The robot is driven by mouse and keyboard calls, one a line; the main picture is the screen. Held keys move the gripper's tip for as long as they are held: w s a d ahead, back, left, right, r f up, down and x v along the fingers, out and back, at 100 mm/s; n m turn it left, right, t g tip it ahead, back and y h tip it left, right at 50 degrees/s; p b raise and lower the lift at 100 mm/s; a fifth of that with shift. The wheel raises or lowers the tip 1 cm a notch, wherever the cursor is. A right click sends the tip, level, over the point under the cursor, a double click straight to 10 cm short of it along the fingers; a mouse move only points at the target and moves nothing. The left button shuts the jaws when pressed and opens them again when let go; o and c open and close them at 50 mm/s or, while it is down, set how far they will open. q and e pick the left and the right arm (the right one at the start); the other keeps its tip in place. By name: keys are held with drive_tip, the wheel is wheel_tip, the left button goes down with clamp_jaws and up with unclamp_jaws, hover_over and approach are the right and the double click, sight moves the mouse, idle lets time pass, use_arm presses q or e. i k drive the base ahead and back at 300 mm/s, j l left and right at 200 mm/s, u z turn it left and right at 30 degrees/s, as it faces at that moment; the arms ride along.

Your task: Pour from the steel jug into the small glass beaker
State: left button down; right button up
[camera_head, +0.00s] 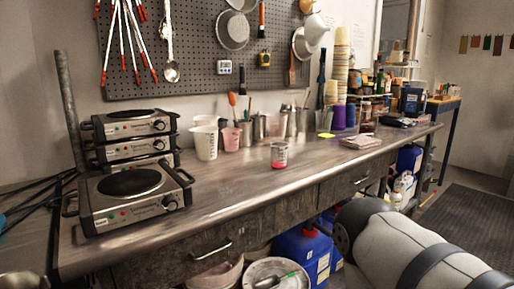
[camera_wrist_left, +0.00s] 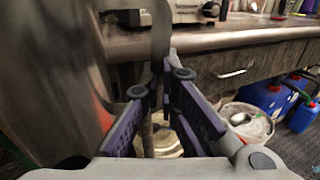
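The small glass beaker (camera_head: 279,155) stands upright on the metal workbench, near its front edge and right of the hot plates, with pink-red colour in its lower part. In the left wrist view the steel jug (camera_wrist_left: 48,75) fills the left side, close to the camera. My left gripper (camera_wrist_left: 155,93) has its fingers closed around the jug's strap handle. The jug's mouth and contents are hidden there. A curved metal rim at the head view's bottom left corner looks like the jug (camera_head: 18,281). My right gripper is out of view; only my right arm shows at the lower right.
Stacked hot plates (camera_head: 132,190) occupy the bench's left end. A white plastic beaker (camera_head: 206,142) and a pink cup (camera_head: 232,139) stand behind the small beaker. A folded cloth or pad (camera_head: 361,142) lies to its right. Bare workbench (camera_head: 225,183) surrounds the beaker. Buckets sit below.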

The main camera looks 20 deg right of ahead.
sight(278, 150)
drive_tip(key=i+l+z, duration=0.45)
drive_tip(key=l, duration=0.25)
drive_tip(key=i+l+z, duration=0.45)
drive_tip(key=l, duration=0.15)
drive_tip(key=i+j, duration=0.1)
drive_tip(key=i, duration=0.3)
